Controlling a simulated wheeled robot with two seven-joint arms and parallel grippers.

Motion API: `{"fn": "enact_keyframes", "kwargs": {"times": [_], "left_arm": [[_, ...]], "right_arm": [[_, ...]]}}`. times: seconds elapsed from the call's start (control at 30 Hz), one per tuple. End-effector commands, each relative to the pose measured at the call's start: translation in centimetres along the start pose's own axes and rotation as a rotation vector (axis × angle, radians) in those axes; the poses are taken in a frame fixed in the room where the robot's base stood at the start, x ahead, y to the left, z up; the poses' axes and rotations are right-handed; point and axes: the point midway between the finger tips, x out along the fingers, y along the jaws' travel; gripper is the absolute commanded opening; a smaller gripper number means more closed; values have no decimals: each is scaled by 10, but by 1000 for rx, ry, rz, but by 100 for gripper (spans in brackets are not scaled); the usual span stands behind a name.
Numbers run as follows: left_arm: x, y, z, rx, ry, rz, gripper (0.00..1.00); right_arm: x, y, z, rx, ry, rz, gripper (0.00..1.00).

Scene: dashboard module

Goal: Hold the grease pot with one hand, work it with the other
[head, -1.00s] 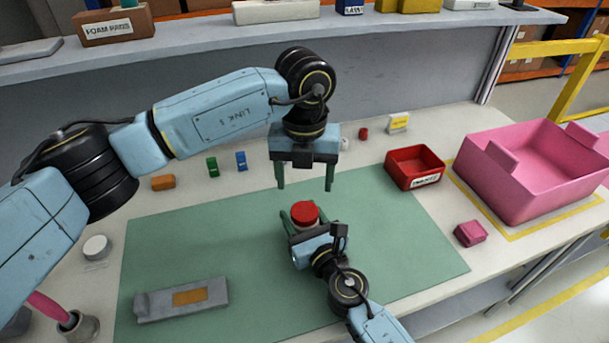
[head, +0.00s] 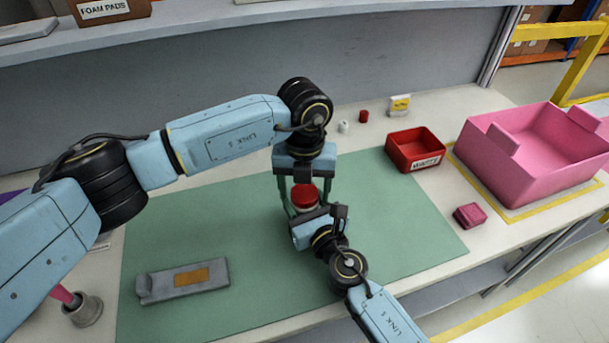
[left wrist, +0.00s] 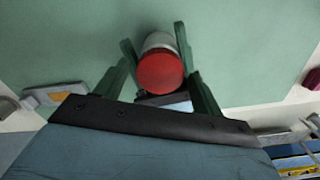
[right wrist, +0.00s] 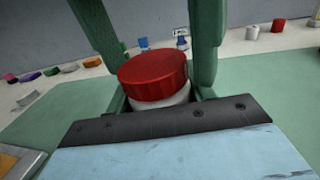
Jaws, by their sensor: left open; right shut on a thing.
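The grease pot has a red lid (head: 304,195) on a white body (right wrist: 165,103). It stands upright over the green mat, and its base is hidden. My right gripper (head: 307,214) is shut around the white body from the front. My left gripper (head: 304,203) points down over the pot, open, with one green finger on each side of the lid. The left wrist view shows the lid (left wrist: 160,72) between the fingers. The right wrist view shows those fingers coming down on both sides of the lid. I cannot tell whether they touch it.
A grey bracket with an orange patch (head: 186,279) lies at the mat's front left. A red tray (head: 416,160), a pink block (head: 469,215) and a large pink bin (head: 490,178) stand to the right. A grey cup (head: 85,310) is at the left front.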

Motion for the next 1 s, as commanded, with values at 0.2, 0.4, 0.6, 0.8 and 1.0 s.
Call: {"fn": "enact_keyframes", "kwargs": {"times": [0.2, 0.4, 0.6, 0.8, 1.0], "left_arm": [[2, 0, 0, 1, -1, 0, 68], [2, 0, 0, 1, -1, 0, 54], [2, 0, 0, 1, 0, 0, 28], [2, 0, 0, 5, 0, 0, 23], [2, 0, 0, 5, 0, 0, 69]], "right_arm": [[0, 0, 0, 0, 1, 0, 0], [0, 0, 0, 0, 1, 0, 0], [0, 0, 0, 0, 1, 0, 0], [0, 0, 0, 0, 1, 0, 0], [0, 0, 0, 0, 1, 0, 0]]}}
